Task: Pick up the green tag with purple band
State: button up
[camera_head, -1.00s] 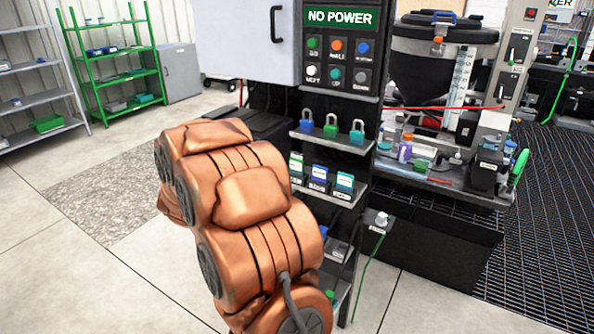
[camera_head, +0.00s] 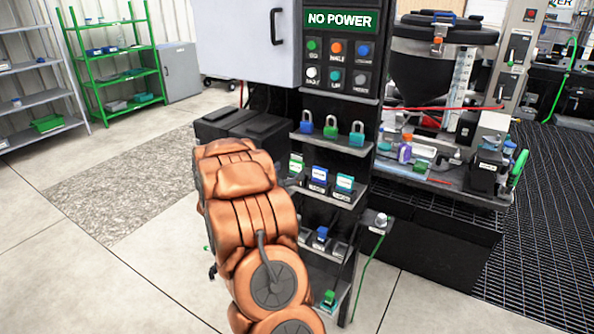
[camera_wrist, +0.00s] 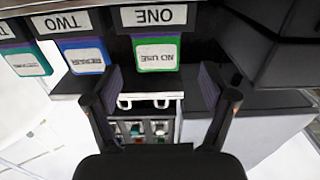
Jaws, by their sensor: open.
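A green tag (camera_wrist: 155,54) with a white "NO USE" label hangs upside down in the wrist view, below a black holder marked "ONE". A narrow purple strip crosses its holder side. My gripper (camera_wrist: 160,82) is open and empty, its two dark fingers spread to either side of this tag and slightly short of it. In the head view the green tag (camera_head: 296,162) is leftmost on the middle shelf, partly hidden by my arm, which also hides the gripper. A blue tag (camera_wrist: 84,57) and a teal tag (camera_wrist: 27,61) are beside it in the wrist view.
Padlocks (camera_head: 330,131) stand on the shelf above the tags. Lower bins (camera_head: 320,238) are below. A side ledge (camera_head: 376,222) juts out right. A dark block (camera_wrist: 285,40) crowds the wrist view's right. Open floor (camera_head: 110,275) lies left.

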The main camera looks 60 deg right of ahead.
aim_at(296, 166)
jog(key=d+p, duration=0.1)
jog(key=d, duration=0.2)
jog(key=shift+s+d+r, duration=0.1)
jog(key=shift+s+r, duration=0.05)
jog(key=shift+d+p, duration=0.35)
jog(key=shift+d, duration=0.4)
jog(key=shift+c, duration=0.4)
jog(key=c, duration=1.1)
